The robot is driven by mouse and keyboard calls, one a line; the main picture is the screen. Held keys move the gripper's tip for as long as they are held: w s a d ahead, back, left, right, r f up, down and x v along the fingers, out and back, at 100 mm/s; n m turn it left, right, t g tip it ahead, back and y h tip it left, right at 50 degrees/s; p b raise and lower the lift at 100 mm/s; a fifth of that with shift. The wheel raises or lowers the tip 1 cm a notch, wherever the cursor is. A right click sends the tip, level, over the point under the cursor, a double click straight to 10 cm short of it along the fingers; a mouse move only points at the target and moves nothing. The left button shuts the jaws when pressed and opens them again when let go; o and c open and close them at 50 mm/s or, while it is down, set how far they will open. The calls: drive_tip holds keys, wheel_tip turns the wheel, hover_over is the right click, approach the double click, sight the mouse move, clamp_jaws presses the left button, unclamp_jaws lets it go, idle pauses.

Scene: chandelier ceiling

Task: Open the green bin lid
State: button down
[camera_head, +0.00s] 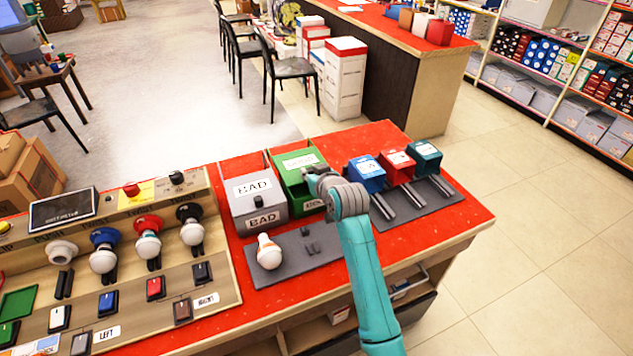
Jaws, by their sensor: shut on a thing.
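The green bin (290,188) stands on the red-topped counter, just right of the grey bin marked BAD. Its green lid (285,161) has a white label and shows at the top of the bin. I cannot tell exactly how far the lid is raised. My gripper (314,181) is at the right part of the green bin, shut on the lid. The lid's handle and the contact are hidden behind the gripper and wrist. My teal arm comes in from the lower right.
The grey BAD bin (257,207) adjoins on the left. Blue (366,175), red (397,167) and teal (425,157) boxes stand close on the right. A white bulb (269,252) stands on the grey plate in front. A panel of bulbs and switches (130,290) fills the left.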

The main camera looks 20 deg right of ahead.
sight(298, 158)
drive_tip(key=w, duration=0.4)
drive_tip(key=shift+w+a, duration=0.35)
drive_tip(key=c, duration=1)
unclamp_jaws()
drive_tip(key=v, duration=1.2)
